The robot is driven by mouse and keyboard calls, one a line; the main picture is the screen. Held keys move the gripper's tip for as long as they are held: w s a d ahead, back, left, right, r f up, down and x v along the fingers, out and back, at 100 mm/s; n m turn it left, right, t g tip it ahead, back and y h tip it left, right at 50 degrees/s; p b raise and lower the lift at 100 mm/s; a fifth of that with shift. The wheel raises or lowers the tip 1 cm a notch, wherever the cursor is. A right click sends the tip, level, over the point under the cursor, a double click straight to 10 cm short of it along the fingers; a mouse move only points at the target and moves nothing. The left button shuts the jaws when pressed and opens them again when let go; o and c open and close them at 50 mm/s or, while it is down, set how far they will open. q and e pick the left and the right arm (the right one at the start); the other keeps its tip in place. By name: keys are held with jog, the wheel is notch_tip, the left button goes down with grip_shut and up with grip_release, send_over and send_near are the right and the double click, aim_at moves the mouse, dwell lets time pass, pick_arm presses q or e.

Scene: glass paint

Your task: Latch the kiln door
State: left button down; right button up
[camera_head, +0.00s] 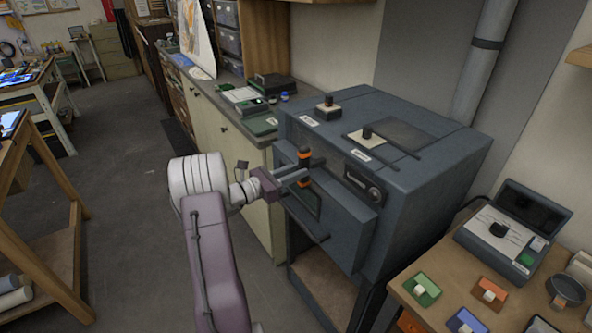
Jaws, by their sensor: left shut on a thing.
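The kiln (430,205) is a large blue-grey box in the middle right of the head view. Its door (340,225) is the thick panel on the front; it lies against or very near the body, and I cannot tell if it is fully closed. An upright handle (305,153) with orange and black bands stands at the door's upper left. My left gripper (303,174) reaches in from the left and is shut on this handle. The fingers hide part of it, and the catch behind it is not clear. My right gripper is not in view.
Small knobs (328,102) and a rail stand on the kiln top. A wooden table (440,305) at the lower right holds an open case (510,230) and coloured blocks. A long counter (225,120) runs behind the kiln.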

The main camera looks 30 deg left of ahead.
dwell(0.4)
pick_arm(q)
jog(key=c, duration=1.2)
grip_release()
jog(key=shift+c, duration=0.2)
jog(key=b+v, duration=0.1)
jog(key=v, duration=0.8)
jog(key=shift+b, duration=0.3)
